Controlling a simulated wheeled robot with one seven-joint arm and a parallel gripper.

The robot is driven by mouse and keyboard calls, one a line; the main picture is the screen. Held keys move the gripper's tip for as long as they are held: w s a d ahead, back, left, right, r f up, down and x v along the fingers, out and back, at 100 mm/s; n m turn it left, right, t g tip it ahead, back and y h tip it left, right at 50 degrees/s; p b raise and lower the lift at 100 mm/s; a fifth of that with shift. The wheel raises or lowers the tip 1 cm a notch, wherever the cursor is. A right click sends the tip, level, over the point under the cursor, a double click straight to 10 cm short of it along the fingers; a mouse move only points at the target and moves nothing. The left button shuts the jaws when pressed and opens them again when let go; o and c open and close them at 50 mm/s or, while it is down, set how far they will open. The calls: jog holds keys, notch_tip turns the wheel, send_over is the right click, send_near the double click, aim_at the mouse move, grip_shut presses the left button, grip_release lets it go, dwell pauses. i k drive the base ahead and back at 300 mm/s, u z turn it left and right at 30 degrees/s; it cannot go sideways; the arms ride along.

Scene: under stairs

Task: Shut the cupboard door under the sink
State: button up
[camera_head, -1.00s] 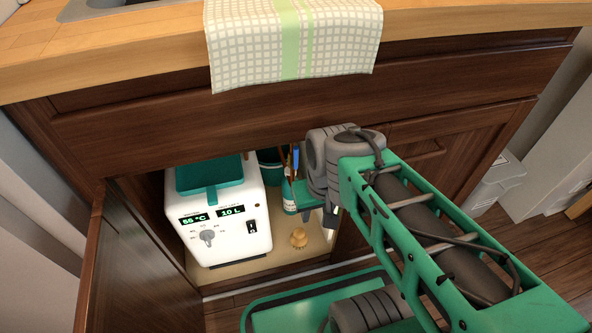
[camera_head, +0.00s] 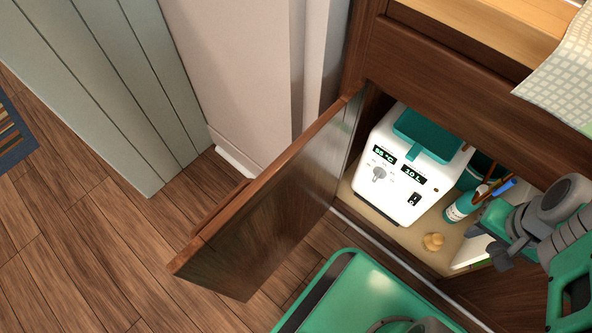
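The dark wooden cupboard door (camera_head: 275,215) stands wide open, hinged at the left side of the cupboard opening and swung out over the floor. Through the opening the cupboard floor (camera_head: 385,225) shows. My gripper (camera_head: 503,250) is at the right edge of the picture, in front of the right part of the opening. It is well apart from the door, with no contact visible. Its fingers are small and seen at an angle, so I cannot tell whether they are open or shut.
Inside the cupboard are a white heater with a teal lid (camera_head: 410,180), a bottle (camera_head: 462,207) and a small tan knob-like object (camera_head: 433,242). A checked towel (camera_head: 562,85) hangs from the counter (camera_head: 490,22). Wooden floor (camera_head: 90,250) left of the door is clear.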

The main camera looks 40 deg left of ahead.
aim_at(243, 245)
jog(key=k, duration=0.45)
jog(key=z, duration=1.6)
jog(key=k, duration=1.75)
jog(key=u, duration=1.6)
